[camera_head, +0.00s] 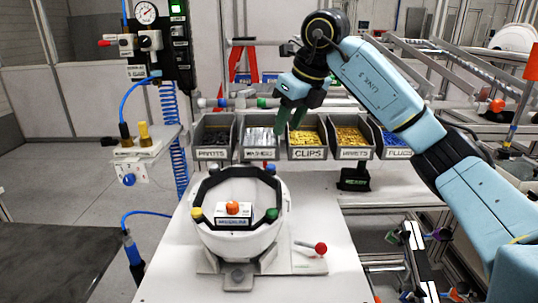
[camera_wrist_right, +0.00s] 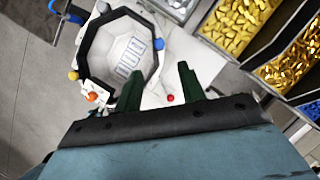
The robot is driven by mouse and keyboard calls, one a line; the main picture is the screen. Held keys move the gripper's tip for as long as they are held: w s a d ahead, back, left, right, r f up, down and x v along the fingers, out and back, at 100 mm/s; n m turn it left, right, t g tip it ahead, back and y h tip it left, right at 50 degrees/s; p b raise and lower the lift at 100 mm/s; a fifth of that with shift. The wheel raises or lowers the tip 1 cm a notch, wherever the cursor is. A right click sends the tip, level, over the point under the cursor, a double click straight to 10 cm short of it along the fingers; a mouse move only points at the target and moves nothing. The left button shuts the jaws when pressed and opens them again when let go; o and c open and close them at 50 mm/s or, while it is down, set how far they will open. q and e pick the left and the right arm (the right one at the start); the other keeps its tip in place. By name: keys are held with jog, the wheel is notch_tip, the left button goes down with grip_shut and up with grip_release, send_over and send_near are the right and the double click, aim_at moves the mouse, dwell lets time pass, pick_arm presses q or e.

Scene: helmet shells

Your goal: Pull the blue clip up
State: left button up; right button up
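The blue clip (camera_head: 270,168) is a small blue knob on the far right rim of the white helmet shell (camera_head: 280,205). In the right wrist view, a blue knob (camera_wrist_right: 158,44) shows on the dark rim. My right gripper (camera_head: 287,126) points down, above and beyond the shell, in front of the bins. Its dark green fingers (camera_wrist_right: 160,84) are apart with nothing between them, and the clip is clear of them. My left gripper is not in view.
The shell stands in a fixture with a red-knobbed lever (camera_head: 321,249) on a white table (camera_head: 180,275). A yellow clip (camera_head: 196,214) and a green clip (camera_head: 271,215) sit on its near rim. An orange knob (camera_head: 232,207) is between them. Parts bins (camera_head: 307,154) line the back.

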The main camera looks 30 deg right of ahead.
aim_at(271, 165)
jog(key=x, duration=1.1)
jog(key=shift+a, duration=0.1)
jog(key=shift+w+f, duration=0.1)
jog(key=shift+f, duration=0.2)
jog(key=shift+c, duration=0.3)
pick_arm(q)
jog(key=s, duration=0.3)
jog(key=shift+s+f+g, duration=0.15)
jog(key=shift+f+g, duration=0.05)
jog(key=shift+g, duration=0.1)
pick_arm(e)
grip_shut()
